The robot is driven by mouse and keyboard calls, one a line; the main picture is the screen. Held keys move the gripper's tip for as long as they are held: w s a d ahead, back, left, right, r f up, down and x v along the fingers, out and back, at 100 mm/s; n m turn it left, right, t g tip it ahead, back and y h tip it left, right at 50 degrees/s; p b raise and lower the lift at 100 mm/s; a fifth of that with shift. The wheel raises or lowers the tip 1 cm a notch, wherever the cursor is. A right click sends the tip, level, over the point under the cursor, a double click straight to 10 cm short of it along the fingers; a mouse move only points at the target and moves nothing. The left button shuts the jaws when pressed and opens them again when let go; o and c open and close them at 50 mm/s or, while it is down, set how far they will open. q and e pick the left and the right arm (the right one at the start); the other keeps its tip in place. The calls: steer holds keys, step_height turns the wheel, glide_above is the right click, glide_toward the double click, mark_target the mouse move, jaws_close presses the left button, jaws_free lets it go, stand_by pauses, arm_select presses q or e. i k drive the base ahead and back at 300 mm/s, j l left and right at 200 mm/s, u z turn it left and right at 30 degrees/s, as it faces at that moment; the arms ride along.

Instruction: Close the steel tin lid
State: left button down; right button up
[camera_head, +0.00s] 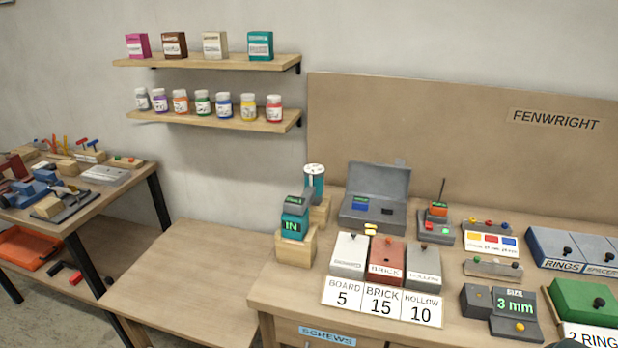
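The steel tin (358,222) is a grey metal box at the back of the right-hand workbench, against the tan backboard. Its lid (380,180) stands open, raised at the rear. A small blue-and-green piece (360,206) and a dark piece (387,211) show within the tin. Neither of my grippers can be made out. A small dark shape cuts into the bottom edge at the right; I cannot tell what it is.
White, red and grey blocks (386,258) with number cards stand in front of the tin. A teal device in a wooden stand (295,252) is left of it. A device with an antenna (437,224) is right. The lower left bench (180,280) is bare.

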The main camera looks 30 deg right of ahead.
mark_target(377, 180)
steer(key=z, duration=1.4)
